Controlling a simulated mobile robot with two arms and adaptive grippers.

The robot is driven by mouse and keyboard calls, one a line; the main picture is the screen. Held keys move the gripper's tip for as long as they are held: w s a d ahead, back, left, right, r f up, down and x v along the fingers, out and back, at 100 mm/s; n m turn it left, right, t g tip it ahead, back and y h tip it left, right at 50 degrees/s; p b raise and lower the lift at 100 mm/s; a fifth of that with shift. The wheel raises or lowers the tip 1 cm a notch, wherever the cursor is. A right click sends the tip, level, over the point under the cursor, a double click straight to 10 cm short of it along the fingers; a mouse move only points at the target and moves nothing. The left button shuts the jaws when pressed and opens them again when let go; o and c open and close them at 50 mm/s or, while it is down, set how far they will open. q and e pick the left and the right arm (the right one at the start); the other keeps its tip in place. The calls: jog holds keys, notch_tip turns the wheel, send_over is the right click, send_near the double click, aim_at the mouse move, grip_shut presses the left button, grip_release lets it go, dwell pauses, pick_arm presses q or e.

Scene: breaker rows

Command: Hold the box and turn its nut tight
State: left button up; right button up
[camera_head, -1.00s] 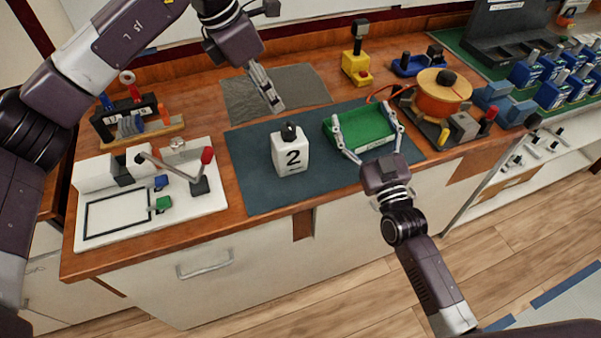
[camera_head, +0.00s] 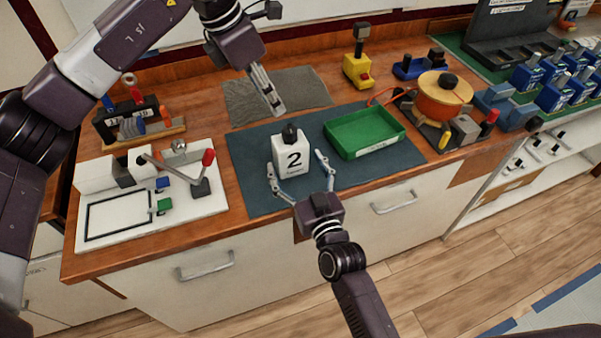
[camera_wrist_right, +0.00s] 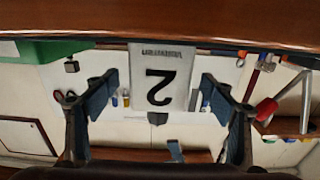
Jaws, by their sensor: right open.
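The white box (camera_head: 291,157) marked "2" stands upright on the dark blue mat (camera_head: 250,190). Its black nut (camera_head: 290,134) sits on top. My right gripper (camera_head: 294,163) is open in front of the box, with one finger towards each side. In the right wrist view the box (camera_wrist_right: 161,78) appears upside down between the spread fingers, with a gap on both sides. My left gripper (camera_head: 273,104) hangs above and behind the box, pointing down, apart from the nut. Its fingers look close together, but this angle does not show the opening clearly.
A green tray (camera_head: 337,149) lies right of the box on the mat. A white board with a red-knobbed lever (camera_head: 208,158) is at the left. A grey cloth (camera_head: 307,87) lies behind. A yellow device (camera_head: 358,70) and an orange pot (camera_head: 441,96) stand at the back right.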

jog(key=x, duration=0.4)
jog(key=shift+c, duration=0.4)
